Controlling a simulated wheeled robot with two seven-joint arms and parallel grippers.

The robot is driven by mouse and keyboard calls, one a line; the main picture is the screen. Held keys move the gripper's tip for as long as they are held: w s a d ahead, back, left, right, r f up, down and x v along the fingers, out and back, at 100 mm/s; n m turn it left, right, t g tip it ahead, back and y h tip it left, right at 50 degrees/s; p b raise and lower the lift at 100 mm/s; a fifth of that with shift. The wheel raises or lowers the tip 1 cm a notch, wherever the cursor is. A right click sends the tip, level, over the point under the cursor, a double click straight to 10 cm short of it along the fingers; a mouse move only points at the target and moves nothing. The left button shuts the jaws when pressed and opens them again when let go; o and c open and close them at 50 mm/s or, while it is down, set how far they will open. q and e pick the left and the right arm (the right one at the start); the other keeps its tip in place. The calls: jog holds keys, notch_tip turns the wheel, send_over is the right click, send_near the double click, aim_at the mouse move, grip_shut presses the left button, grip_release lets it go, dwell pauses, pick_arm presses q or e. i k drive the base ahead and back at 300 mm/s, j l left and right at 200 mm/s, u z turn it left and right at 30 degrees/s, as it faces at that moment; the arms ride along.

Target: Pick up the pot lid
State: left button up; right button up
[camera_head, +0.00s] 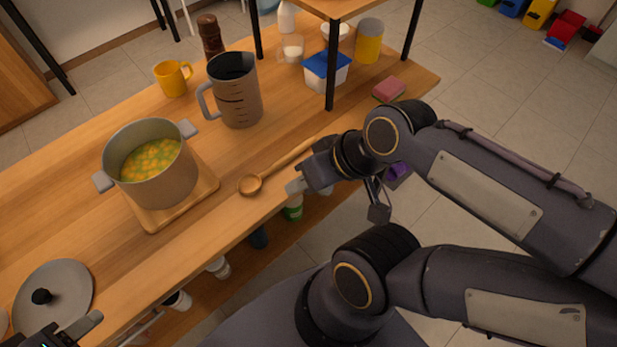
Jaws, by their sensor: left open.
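The pot lid (58,290) is a round grey disc with a black knob (41,297). It lies on the wooden table at the lower left, apart from the pot. My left gripper (72,332) is at the bottom left edge of the view, at the near side of the lid, open and partly cut off by the frame. The knob is not between its visible fingers. The pot (160,183) stands uncovered on a wooden board, with yellow and green food inside. My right gripper (297,186) is at the table's front edge by the wooden spoon; its jaw state is unclear.
The wooden spoon (252,184) lies right of the pot. A grey measuring jug (238,95), a yellow mug (172,80) and a brown grinder (210,38) stand behind. A blue-lidded tub (327,72) and a sponge (388,89) are at the right. Bottles stand on a lower shelf.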

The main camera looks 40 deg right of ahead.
aim_at(60, 291)
jog(key=j+u, duration=0.15)
jog(key=u, duration=1)
jog(key=z, duration=1.25)
jog(key=u, duration=1.25)
jog(key=i+j, duration=0.1)
jog(key=j, duration=0.15)
jog(key=j+z, duration=0.35)
jog(key=i+j+z, duration=0.1)
jog(key=j+z, duration=0.55)
